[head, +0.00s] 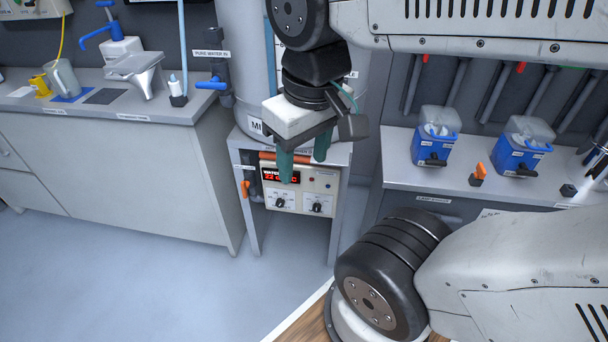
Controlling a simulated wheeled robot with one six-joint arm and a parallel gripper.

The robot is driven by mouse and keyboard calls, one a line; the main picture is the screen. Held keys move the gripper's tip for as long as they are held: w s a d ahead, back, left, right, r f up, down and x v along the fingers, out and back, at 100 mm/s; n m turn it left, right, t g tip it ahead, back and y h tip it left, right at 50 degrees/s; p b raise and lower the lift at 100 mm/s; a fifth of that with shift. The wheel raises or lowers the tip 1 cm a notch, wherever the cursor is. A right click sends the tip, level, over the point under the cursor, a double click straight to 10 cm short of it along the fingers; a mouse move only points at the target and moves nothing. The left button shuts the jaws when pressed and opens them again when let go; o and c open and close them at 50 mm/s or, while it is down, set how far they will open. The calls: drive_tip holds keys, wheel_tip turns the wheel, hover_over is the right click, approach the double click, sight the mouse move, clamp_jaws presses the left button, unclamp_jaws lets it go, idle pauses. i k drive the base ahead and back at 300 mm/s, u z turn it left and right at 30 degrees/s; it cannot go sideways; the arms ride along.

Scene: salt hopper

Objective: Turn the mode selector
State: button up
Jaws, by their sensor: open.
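The control panel (300,205) is a pale box under the tank stand, with a red lit display (278,176) at its upper left. Two dark knobs with white dials sit on its lower half, a left knob (280,202) and a right knob (317,207). Their labels are too small to read, so I cannot tell which is the mode selector. My gripper (302,166) hangs in front of the panel's top, its two green fingers apart and empty. The left finger overlaps part of the display. Both knobs are visible below the fingers; I see no contact with them.
An orange-handled valve (245,187) is left of the panel. The left counter (180,112) holds a jug (63,80), a white scoop-shaped vessel (138,73) and a bottle. The right bench (400,165) holds two blue boxes (435,147) (518,157). Floor before the panel is clear.

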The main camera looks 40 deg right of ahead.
sight(317, 206)
drive_tip(key=u, duration=1.25)
drive_tip(key=k, duration=0.5)
drive_tip(key=z, duration=1.25)
